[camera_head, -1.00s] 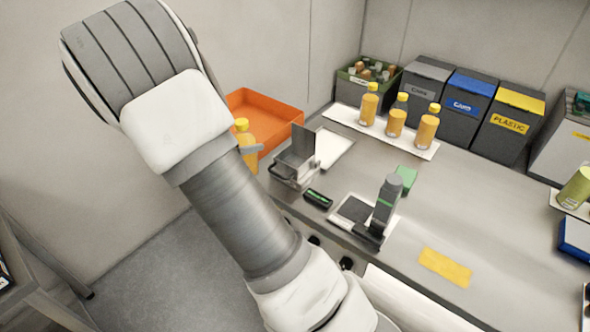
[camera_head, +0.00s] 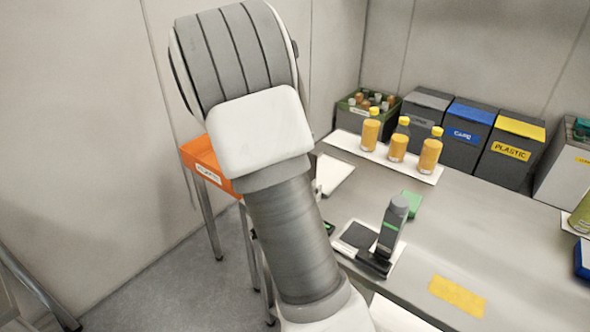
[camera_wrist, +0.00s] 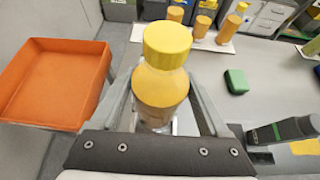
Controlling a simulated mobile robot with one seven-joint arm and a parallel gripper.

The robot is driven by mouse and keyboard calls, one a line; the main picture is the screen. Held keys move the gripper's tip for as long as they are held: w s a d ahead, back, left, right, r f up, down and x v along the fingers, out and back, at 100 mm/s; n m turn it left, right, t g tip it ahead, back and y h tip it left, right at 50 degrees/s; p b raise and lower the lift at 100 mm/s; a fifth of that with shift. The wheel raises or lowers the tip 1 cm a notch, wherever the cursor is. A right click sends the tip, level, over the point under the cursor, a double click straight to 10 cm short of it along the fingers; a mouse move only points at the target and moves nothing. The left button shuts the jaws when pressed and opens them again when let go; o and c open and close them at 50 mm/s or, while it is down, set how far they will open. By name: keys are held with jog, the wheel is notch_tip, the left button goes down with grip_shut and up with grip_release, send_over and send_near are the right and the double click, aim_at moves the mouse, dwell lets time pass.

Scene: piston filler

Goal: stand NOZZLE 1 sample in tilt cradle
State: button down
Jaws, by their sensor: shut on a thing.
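In the wrist view my gripper (camera_wrist: 163,98) is shut on a bottle (camera_wrist: 160,84) of orange liquid with a yellow cap. The bottle appears upright between the two fingers; its lower part is hidden. In the head view my arm hides the gripper and the held bottle. The tilt cradle is almost wholly hidden: a thin grey-white piece, perhaps part of it, shows at the arm's right edge in the head view. I cannot tell whether the bottle touches the cradle, and no nozzle label is readable.
Several similar bottles stand on a white strip (camera_head: 346,143) at the back. An orange tray (camera_head: 196,156) is at the left. A grey upright device (camera_head: 392,226), a green block (camera_head: 411,204) and a yellow patch (camera_head: 457,297) are on the bench. Bins line the back.

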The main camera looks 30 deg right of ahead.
notch_tip(320, 180, down, 10)
jog(key=shift+r+b, duration=0.1)
jog(key=shift+b, duration=0.75)
jog(key=shift+f, duration=0.25)
grip_release()
jog(key=shift+r, duration=0.15)
